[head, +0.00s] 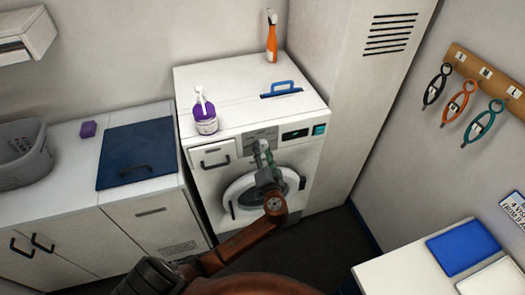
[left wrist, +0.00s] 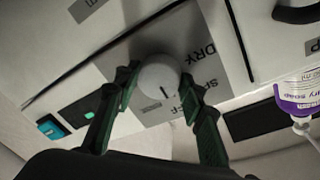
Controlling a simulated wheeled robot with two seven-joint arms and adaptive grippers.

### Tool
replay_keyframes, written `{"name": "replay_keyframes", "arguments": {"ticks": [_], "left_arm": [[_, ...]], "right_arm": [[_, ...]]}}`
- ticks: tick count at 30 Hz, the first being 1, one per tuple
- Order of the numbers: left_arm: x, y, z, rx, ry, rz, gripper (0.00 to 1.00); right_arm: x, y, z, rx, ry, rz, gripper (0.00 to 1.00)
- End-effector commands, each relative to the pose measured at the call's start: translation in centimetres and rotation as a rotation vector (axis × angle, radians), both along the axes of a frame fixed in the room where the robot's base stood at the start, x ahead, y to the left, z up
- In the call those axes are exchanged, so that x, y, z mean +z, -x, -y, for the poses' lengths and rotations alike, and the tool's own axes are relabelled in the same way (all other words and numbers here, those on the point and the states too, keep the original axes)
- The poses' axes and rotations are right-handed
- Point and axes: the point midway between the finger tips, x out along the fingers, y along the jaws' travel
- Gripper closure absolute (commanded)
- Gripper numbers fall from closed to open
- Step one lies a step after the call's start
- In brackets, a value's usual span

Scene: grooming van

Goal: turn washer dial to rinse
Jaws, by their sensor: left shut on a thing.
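The white washer (head: 185,90) stands against the back wall, with its control panel on the front above the round door. My left gripper (head: 262,148) is at the panel in the head view. In the left wrist view its two green fingers are shut on the round white dial (left wrist: 159,76), one on each side. A short dark mark on the dial faces a label that is partly hidden and ends in "F". "DRY" and part of another label show beside the right finger. No rinse label can be read. My right gripper is not in view.
A small display (head: 296,134) and a teal button (head: 319,129) are right of the dial.

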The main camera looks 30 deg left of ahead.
Motion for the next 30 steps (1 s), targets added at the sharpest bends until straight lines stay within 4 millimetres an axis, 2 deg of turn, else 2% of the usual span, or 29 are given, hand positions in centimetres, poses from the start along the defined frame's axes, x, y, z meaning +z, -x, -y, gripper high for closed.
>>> {"name": "replay_keyframes", "arguments": {"ticks": [8,30], "left_arm": [[0.1,0.0,0.0,0.000,-0.051,-0.063,0.87],[0.5,-0.1,0.1,-0.002,-0.417,-0.490,0.87]], "right_arm": [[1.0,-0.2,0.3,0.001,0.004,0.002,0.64],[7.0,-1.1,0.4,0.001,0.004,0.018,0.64]]}}
